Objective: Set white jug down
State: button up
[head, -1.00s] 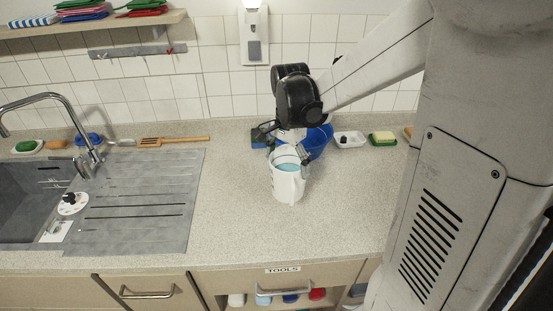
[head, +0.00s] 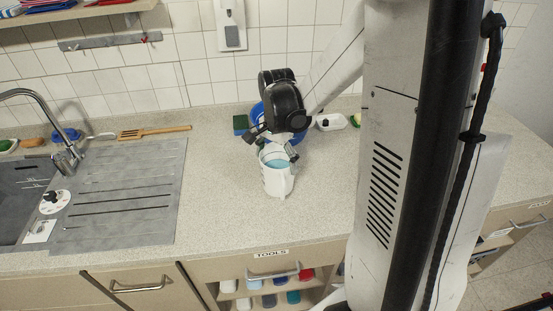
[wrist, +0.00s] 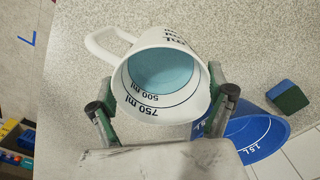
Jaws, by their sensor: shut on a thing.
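The white jug (head: 277,180) is on or just above the speckled counter, right of the sink's drainboard; I cannot tell if its base touches. It is upright in the head view and has blue liquid inside. In the wrist view the jug (wrist: 165,80) shows its measuring marks, with its handle to the upper left. My gripper (head: 273,147) comes down on the jug from behind and above. In the wrist view the fingers (wrist: 163,106) are shut on the jug, one on either side of its rim.
A blue container (head: 258,114) marked 1.5 L stands right behind the jug, with a green and blue sponge (head: 241,124) beside it. A white dish (head: 331,121) is at the back right. The counter (head: 222,195) left of the jug is clear up to the drainboard (head: 125,190).

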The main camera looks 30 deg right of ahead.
jog(key=shift+f, duration=0.15)
jog(key=o, duration=1.7)
jog(key=shift+o, duration=0.2)
notch_tip(320, 180, up, 12)
jog(key=s+a+r+n+t, duration=0.3)
jog(key=s+a+n+t, duration=0.4)
jog(key=s+a+n, duration=0.6)
jog(key=shift+s+a+r+n, duration=0.2)
jog(key=shift+s+a+n, duration=0.2)
jog(key=shift+s+a, duration=0.2)
